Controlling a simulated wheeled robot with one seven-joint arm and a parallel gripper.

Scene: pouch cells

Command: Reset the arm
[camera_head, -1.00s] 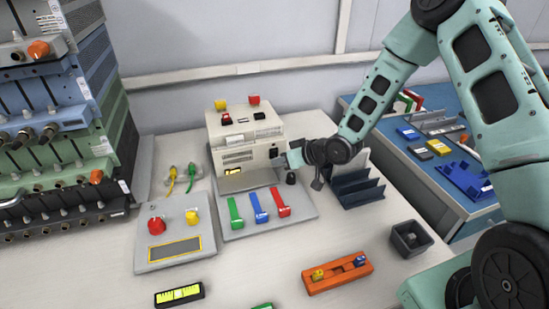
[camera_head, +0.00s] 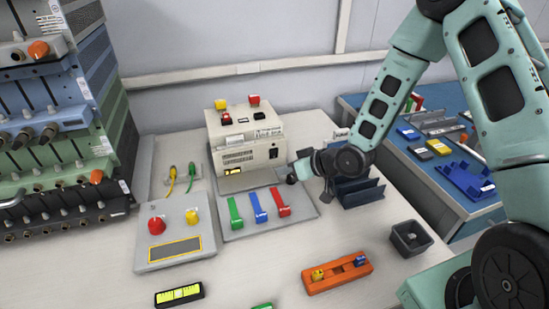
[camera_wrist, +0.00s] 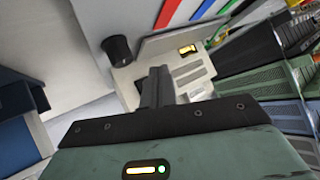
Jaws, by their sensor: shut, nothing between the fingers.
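My arm reaches in from the right in the head view. My gripper (camera_head: 293,176) is just right of the beige machine (camera_head: 247,147), above the right end of the grey panel with green, blue and red levers (camera_head: 257,208). In the wrist view the fingers of my gripper (camera_wrist: 157,80) are together with nothing between them. A black round knob (camera_wrist: 117,49) shows beyond the fingers, apart from them.
A dark slotted rack (camera_head: 358,192) stands right of my gripper. An orange block (camera_head: 337,275), a dark square cup (camera_head: 410,238) and a panel with a red button (camera_head: 175,240) are on the white table. Shelved units (camera_head: 60,130) fill the left. A blue table (camera_head: 440,170) stands at the right.

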